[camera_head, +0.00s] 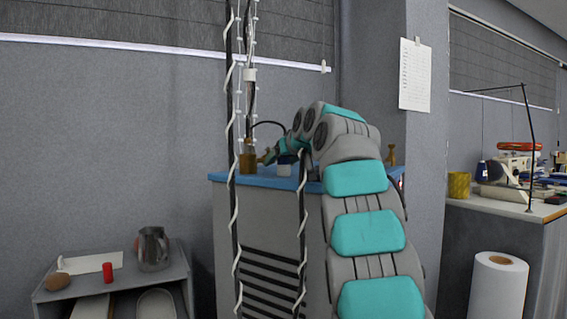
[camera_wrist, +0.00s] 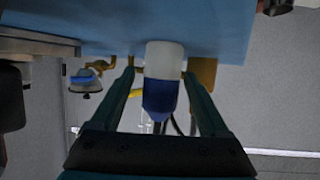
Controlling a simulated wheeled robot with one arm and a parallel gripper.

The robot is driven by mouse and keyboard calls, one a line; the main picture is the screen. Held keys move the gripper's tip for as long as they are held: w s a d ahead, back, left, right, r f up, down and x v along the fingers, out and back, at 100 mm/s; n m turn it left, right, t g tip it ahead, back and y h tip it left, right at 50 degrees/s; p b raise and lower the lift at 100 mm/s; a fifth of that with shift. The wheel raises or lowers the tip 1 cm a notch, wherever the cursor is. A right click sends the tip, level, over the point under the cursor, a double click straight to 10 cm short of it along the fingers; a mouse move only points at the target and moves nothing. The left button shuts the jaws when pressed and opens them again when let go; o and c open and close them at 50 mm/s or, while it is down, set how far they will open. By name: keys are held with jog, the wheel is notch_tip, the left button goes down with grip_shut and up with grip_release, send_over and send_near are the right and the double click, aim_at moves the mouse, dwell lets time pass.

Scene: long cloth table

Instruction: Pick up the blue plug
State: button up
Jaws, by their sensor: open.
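A blue plug (camera_wrist: 159,98) with a white cylindrical part (camera_wrist: 163,59) shows between the fingers in the wrist view, with the white end against the blue tabletop. In the head view the dark blue part (camera_head: 288,159) sits above the white part (camera_head: 284,170) on the cabinet top. My gripper (camera_wrist: 160,73) is open, with one finger on each side of the plug. I cannot tell whether the fingers touch it. In the head view my arm hides part of the plug's surroundings.
An amber bottle (camera_head: 247,160) stands just left of the plug on the blue-topped cabinet (camera_head: 226,178). A small brass-coloured piece (camera_head: 391,155) stands behind my arm at the right. In the wrist view a metal fitting with a blue part (camera_wrist: 84,81) lies left of my gripper.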

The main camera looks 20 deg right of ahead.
jog(key=shift+w+f, duration=0.2)
jog(key=shift+w, duration=0.4)
grip_shut()
